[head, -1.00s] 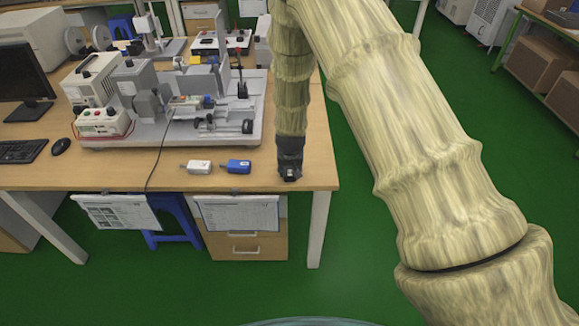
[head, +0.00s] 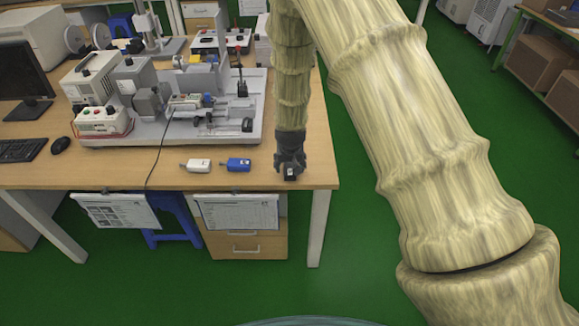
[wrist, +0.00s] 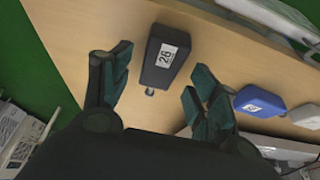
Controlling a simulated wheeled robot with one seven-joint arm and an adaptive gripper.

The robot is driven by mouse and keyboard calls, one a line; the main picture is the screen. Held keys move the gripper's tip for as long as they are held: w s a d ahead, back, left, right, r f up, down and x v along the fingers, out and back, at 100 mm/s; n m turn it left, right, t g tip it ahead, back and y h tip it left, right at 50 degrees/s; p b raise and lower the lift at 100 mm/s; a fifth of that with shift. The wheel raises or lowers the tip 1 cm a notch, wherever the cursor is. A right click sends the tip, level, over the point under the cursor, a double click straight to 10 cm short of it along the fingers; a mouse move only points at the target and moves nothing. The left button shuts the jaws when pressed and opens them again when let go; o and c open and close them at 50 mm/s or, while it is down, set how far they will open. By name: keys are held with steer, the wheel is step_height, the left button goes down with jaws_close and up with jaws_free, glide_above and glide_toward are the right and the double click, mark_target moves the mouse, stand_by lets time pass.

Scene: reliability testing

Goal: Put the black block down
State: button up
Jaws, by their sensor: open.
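The black block (wrist: 165,58), with a white label marked 26, lies on the wooden table just beyond and between my fingertips in the wrist view. In the head view the black block (head: 291,174) is a small dark shape near the table's front right corner, partly hidden by my gripper (head: 290,160). My gripper (wrist: 157,75) is open in the wrist view, with its two fingers spread to either side of the block's near end and gaps visible between them and the block.
A blue block (head: 238,165) and a white block (head: 199,165) lie to the left on the table (head: 100,178). Test equipment on a grey base (head: 170,137) stands behind them. Paper sheets (head: 238,213) hang at the front edge.

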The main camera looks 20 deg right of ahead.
steer(key=b+v, duration=0.1)
steer(key=v, duration=0.9)
steer(key=shift+s, duration=0.15)
